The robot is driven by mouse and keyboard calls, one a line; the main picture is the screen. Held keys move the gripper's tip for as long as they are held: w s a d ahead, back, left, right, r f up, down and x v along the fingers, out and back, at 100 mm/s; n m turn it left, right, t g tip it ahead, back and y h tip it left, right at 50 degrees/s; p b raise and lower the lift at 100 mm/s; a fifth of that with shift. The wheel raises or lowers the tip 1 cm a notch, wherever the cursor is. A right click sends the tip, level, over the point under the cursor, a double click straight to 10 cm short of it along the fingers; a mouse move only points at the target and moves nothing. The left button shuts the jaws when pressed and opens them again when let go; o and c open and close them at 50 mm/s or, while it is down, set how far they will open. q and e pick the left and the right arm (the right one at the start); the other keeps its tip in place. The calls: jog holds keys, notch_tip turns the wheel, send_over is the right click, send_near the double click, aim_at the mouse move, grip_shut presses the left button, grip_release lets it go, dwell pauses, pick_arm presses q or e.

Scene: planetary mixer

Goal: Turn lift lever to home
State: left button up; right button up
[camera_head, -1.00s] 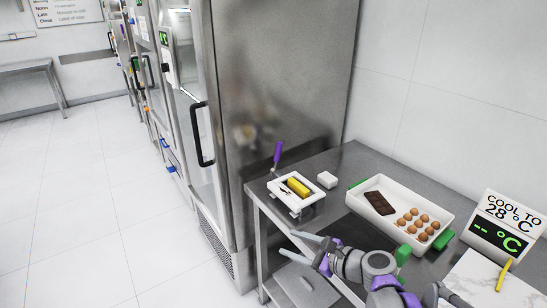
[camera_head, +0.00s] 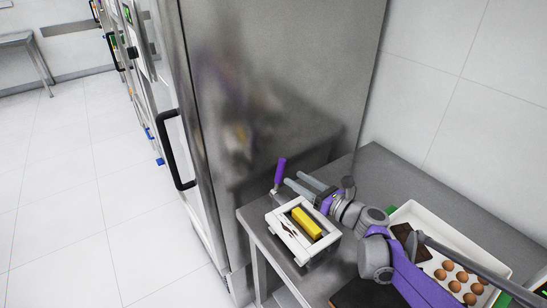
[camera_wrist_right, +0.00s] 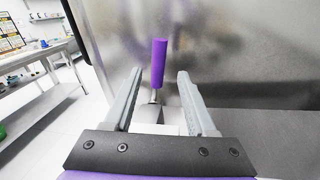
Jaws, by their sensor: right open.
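A purple handle (camera_head: 280,172) on a thin metal stem stands upright behind the white tray, near the steel cabinet's side. I cannot tell whether it is the lift lever; no mixer shows. It also shows in the right wrist view (camera_wrist_right: 158,62), centred between the fingers and beyond them. My right gripper (camera_head: 292,178) is open and empty, its fingertips just right of the handle in the head view. The fingers also show in the wrist view (camera_wrist_right: 160,74), one on each side of the handle, with no visible contact. My left gripper is not in view.
A white tray (camera_head: 283,233) with a yellow block (camera_head: 306,223) sits at the steel table's (camera_head: 378,165) front left corner. A larger white tray (camera_head: 440,222) holds several brown eggs and a dark slab. The tall steel cabinet (camera_head: 270,80) stands close behind the handle.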

aim_at(279, 176)
jog(key=x, duration=1)
jog(key=shift+s+a, duration=0.1)
jog(key=shift+a, duration=0.05)
grip_shut()
dwell(1.0)
